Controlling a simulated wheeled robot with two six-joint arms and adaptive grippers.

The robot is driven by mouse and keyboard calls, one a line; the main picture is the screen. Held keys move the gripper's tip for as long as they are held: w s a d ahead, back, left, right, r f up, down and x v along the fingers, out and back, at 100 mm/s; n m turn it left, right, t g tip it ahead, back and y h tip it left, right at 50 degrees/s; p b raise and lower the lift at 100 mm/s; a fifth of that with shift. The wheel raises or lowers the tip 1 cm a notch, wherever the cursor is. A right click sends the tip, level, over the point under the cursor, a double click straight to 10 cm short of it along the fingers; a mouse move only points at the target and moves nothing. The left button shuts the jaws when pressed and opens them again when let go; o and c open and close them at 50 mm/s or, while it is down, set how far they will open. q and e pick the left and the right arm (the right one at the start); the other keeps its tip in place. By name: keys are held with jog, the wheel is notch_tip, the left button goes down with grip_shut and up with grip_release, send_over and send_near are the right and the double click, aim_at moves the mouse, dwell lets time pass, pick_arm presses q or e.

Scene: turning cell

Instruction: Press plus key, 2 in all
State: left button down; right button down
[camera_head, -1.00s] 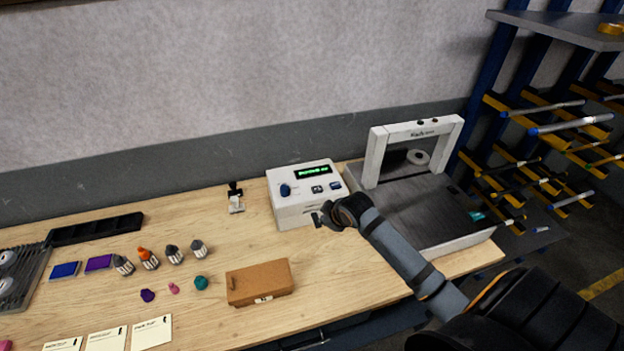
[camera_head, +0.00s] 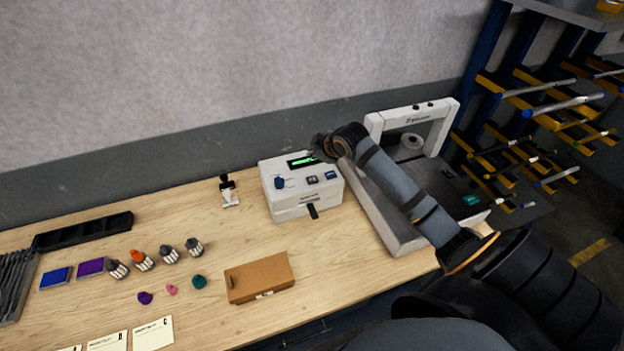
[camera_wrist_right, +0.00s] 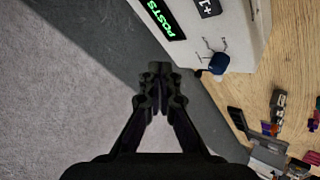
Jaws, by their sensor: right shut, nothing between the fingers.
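A white control box (camera_head: 290,204) stands on the bench. Its top bears a green lit display (camera_head: 300,161), a dark blue knob (camera_head: 280,183) and two small keys. The dark key (camera_head: 312,180) beside the knob seems to be the plus key; in the wrist view its dark face (camera_wrist_right: 208,7) shows a plus sign, partly cut off by the frame. My right gripper (camera_head: 318,148) is shut and empty above the box's back edge, covering the display's right end. In the wrist view its closed tips (camera_wrist_right: 160,72) are apart from the keys. My left gripper is not in view.
A grey tray machine with a white arch (camera_head: 374,125) stands right of the box, under my right forearm. A stamp (camera_head: 228,190) stands left of it. The bench before the control box is clear.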

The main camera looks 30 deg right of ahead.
aim_at(314, 181)
notch_tip(314, 181, down, 8)
jog(key=b, duration=0.6)
jog(key=shift+b, duration=0.3)
jog(key=shift+f, duration=0.35)
jog(key=shift+f, duration=0.1)
dwell(0.5)
jog(key=shift+f, duration=0.3)
jog(key=shift+f, duration=0.45)
dwell(0.5)
dwell(0.4)
jog(key=shift+r+p, duration=0.7)
jog(key=shift+r, duration=0.15)
jog(key=shift+r, duration=0.15)
